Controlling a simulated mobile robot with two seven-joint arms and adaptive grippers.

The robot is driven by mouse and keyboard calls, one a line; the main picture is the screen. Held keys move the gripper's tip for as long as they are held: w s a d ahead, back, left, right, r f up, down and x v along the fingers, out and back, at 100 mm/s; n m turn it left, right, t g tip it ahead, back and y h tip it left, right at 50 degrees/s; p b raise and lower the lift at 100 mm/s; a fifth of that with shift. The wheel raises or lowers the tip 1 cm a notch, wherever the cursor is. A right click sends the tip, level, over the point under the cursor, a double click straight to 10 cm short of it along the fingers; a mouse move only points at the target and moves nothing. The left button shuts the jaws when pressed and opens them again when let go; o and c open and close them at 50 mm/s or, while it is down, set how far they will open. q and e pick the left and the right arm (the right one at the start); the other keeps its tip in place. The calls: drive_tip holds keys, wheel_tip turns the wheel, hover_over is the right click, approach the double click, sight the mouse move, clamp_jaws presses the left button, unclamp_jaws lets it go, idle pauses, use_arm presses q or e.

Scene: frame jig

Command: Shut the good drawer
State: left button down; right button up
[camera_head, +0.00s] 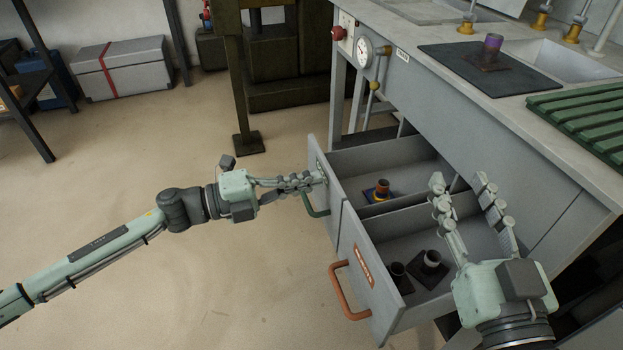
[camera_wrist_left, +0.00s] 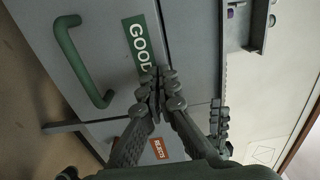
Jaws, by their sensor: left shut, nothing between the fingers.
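The good drawer (camera_head: 331,207) stands open under the bench, with a green handle (camera_head: 315,208); its front (camera_wrist_left: 105,30) carries a green GOOD label (camera_wrist_left: 139,42) in the left wrist view. Inside is a part with a brown cylinder (camera_head: 383,186) on a blue and yellow base.
The reject drawer (camera_head: 365,270), with an orange handle (camera_head: 341,292), also stands open beside it and holds two dark parts (camera_head: 431,262). The floor left of the drawers is clear.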

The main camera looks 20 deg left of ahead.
use_arm(q)
drive_tip(key=shift+w+d, duration=0.25)
drive_tip(key=shift+d, duration=0.1)
